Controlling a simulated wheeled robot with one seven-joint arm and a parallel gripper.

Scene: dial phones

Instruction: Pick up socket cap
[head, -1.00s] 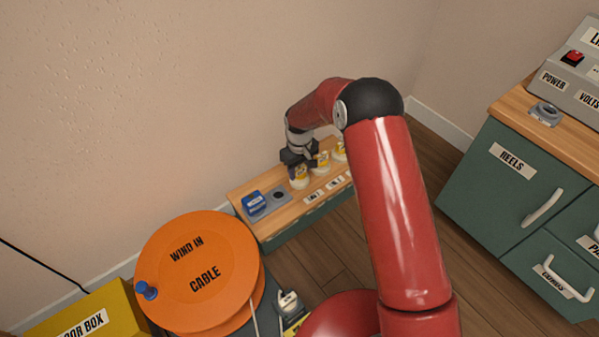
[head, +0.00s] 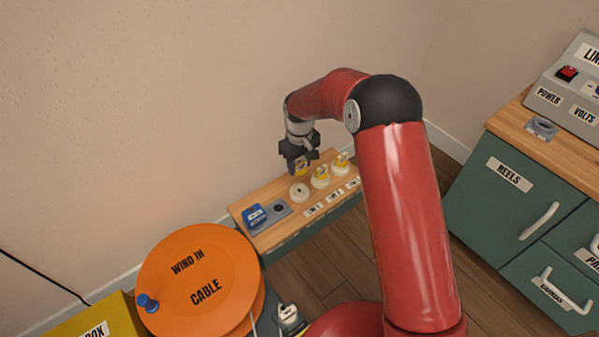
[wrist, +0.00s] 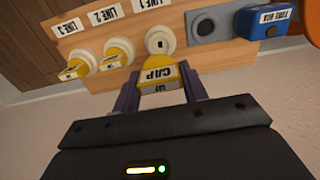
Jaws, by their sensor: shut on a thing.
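The yellow socket cap (wrist: 159,75), lettered CAP, is between the two fingers of my gripper (wrist: 161,92) in the wrist view. My gripper is shut on it and holds it above the wooden shelf top (head: 238,206). In the head view my gripper (head: 299,166) is over the back of the shelf, with a bit of yellow showing. Beside it is a bare white round socket (head: 299,192), seen in the wrist view (wrist: 160,40) by the LINE 1 label. Two other sockets (head: 320,177) (head: 342,163) carry yellow caps.
A blue box (head: 254,215) and a grey plate with a dark hole (head: 279,209) are left of the sockets. An orange cable reel (head: 200,275) stands in front at left. A green cabinet (head: 500,210) is at right. The wall is close behind the shelf.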

